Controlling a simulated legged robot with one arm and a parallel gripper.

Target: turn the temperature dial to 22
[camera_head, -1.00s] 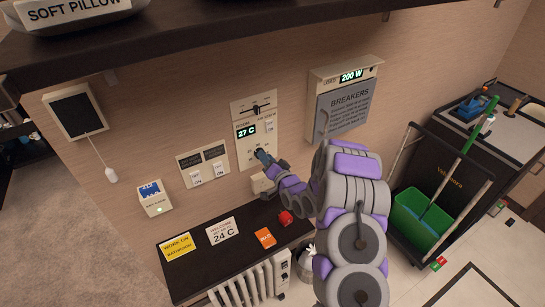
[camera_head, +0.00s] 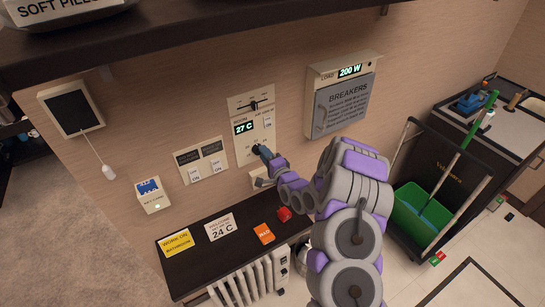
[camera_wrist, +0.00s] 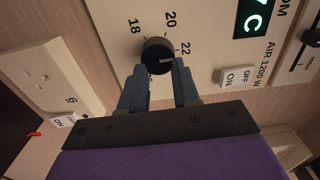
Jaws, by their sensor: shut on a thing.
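The temperature dial (camera_wrist: 158,54) is a round black knob with a white pointer line, on a cream wall panel. In the wrist view the numbers 18, 20 and 22 (camera_wrist: 182,49) show around it, and a further number is partly hidden. The pointer lies toward the right of that picture, a little past the 22 mark. My gripper (camera_wrist: 160,80) has one finger on each side of the knob and is shut on it. In the head view my gripper (camera_head: 260,151) covers most of the dial. The room display (camera_head: 245,128) above it reads 27 C.
An ON/OFF switch (camera_wrist: 236,77) sits close beside the dial on the panel. A slider (camera_head: 256,104) is above the display. A dark shelf (camera_head: 198,262) below holds signs, one reading 24 C. The breaker box (camera_head: 343,100) is to the right.

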